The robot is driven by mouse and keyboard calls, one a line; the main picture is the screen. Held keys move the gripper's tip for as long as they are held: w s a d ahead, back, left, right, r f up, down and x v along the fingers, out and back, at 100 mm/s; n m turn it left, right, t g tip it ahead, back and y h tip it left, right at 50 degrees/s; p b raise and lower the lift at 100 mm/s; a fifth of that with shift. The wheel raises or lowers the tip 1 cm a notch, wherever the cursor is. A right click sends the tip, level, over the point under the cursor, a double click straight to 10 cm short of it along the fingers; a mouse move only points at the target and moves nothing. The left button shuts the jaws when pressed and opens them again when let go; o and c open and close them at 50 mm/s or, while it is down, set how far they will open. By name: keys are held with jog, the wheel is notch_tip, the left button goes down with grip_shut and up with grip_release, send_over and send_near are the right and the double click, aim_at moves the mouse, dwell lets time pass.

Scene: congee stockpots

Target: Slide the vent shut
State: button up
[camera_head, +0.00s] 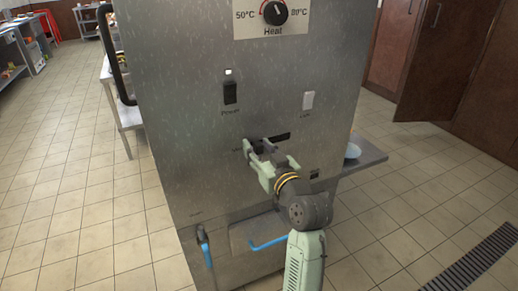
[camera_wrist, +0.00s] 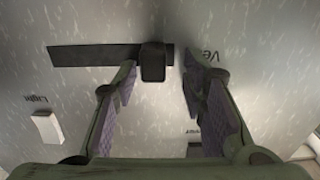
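The vent is a dark slot (camera_head: 281,137) in the steel front panel, under the light switch. In the wrist view the slot (camera_wrist: 95,55) runs sideways, with a black slider knob (camera_wrist: 153,64) near its right end, beside the partly hidden vent label. In the head view the knob (camera_head: 258,147) is at the slot's left end. My gripper (camera_head: 268,152) is at the panel with its fingers apart. In the wrist view the gripper's fingertips (camera_wrist: 159,75) lie either side of the knob, with gaps showing on both sides; I cannot tell how deep they reach.
A power switch (camera_head: 230,93) and light switch (camera_head: 308,100) sit above the slot, and a heat dial (camera_head: 275,12) higher up. A blue-handled tap (camera_head: 206,252) is low on the left. A side shelf (camera_head: 365,155) juts out right. Tiled floor is clear on the left.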

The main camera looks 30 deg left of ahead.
jog(key=v, duration=1.2)
